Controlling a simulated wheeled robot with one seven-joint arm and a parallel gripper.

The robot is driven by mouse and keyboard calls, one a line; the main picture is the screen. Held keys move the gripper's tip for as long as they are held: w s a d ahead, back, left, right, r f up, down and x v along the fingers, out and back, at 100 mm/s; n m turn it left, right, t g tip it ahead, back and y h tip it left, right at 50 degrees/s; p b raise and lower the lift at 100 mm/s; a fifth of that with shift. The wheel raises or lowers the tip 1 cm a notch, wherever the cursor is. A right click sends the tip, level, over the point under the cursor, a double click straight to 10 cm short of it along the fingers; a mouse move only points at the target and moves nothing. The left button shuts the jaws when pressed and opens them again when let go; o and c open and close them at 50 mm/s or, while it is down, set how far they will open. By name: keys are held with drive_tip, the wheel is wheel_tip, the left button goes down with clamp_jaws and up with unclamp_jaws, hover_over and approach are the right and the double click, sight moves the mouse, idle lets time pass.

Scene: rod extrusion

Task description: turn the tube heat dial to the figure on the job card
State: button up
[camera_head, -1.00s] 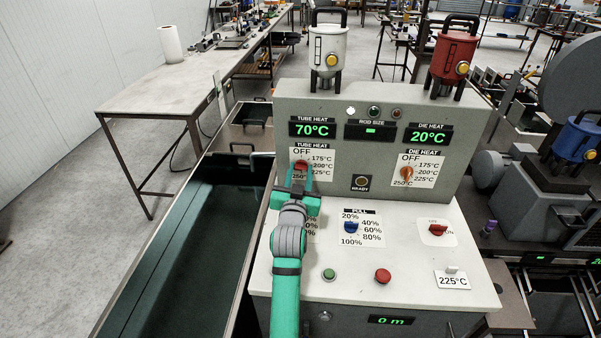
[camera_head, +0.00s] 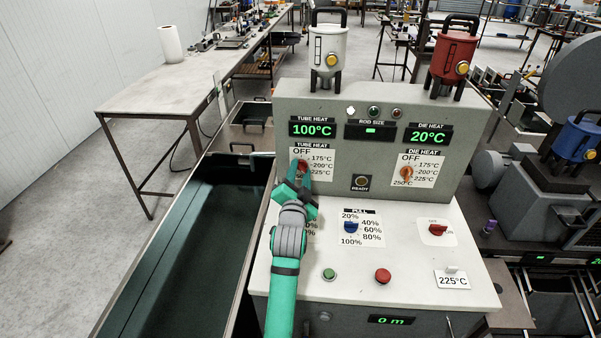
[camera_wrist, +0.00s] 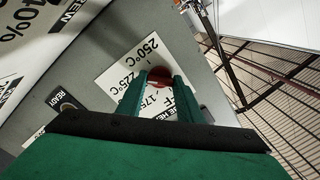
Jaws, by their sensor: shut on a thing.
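The red tube heat dial (camera_head: 302,164) is on the grey upright panel at the left. My gripper (camera_head: 303,173) is shut on it, with a finger on either side. In the wrist view the dial (camera_wrist: 160,73) sits between my fingertips (camera_wrist: 160,82). My gripper is tilted and partly covers the dial, so I cannot tell which figure it points to. The scale card (camera_head: 322,174) shows OFF, 175, 200 and 225°C; 250°C shows in the wrist view. The tube heat display (camera_head: 312,130) reads 100°C. The job card (camera_head: 452,281) reads 225°C.
The orange die heat dial (camera_head: 406,174) is to the right, under a display (camera_head: 428,137) reading 20°C. The blue pull dial (camera_head: 350,228), a red switch (camera_head: 438,230), and green (camera_head: 329,274) and red (camera_head: 382,276) buttons are on the white top.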

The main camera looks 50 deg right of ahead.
drive_tip(key=shift+f, duration=0.15)
drive_tip(key=o, duration=1.1)
drive_tip(key=v, duration=1)
drive_tip(key=shift+s+a, duration=0.2)
drive_tip(key=shift+a, duration=0.15)
drive_tip(key=shift+w, duration=0.1)
